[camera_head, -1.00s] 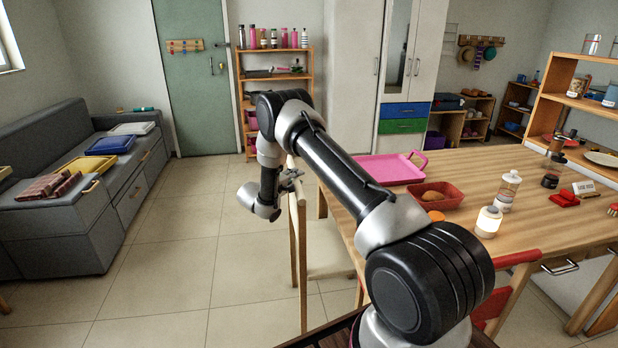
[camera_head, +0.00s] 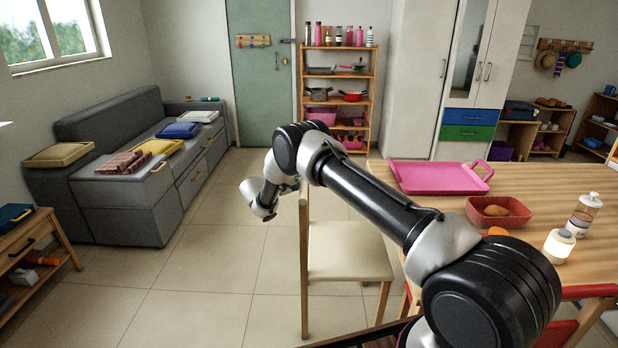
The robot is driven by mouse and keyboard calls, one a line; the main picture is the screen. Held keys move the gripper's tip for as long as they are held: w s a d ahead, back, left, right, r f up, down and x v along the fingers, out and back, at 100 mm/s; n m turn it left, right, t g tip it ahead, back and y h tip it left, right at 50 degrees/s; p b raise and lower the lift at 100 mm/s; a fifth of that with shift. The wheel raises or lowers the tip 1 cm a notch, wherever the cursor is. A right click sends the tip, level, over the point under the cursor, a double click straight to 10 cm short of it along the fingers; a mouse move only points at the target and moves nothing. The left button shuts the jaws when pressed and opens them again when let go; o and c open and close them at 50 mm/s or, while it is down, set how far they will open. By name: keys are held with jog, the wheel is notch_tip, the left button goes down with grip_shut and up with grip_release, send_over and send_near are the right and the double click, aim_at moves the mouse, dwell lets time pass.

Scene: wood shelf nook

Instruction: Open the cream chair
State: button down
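The cream chair (camera_head: 348,250) has a cream seat, wooden legs and a wooden back. It stands on the floor just left of the table (camera_head: 520,210), its back to the left and its seat facing the table. A strip of floor shows between much of the seat and the table. My gripper (camera_head: 290,187) is at the upper part of the chair back, on its left side. My own wrist and the small size hide its fingers, so I cannot tell whether they grip the back.
A pink tray (camera_head: 440,180), a red basket (camera_head: 499,219) and bottles stand on the table. A grey bench (camera_head: 130,215) is at the left, with a low wooden cabinet (camera_head: 38,275) in front. The tiled floor between bench and chair is clear.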

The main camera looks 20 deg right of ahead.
jog(key=shift+a, duration=0.1)
jog(key=c, duration=1.2)
grip_release()
jog(key=shift+o, duration=0.2)
jog(key=v, duration=1.1)
jog(key=shift+s+a, duration=0.25)
jog(key=shift+a, duration=0.1)
jog(key=shift+r, duration=0.1)
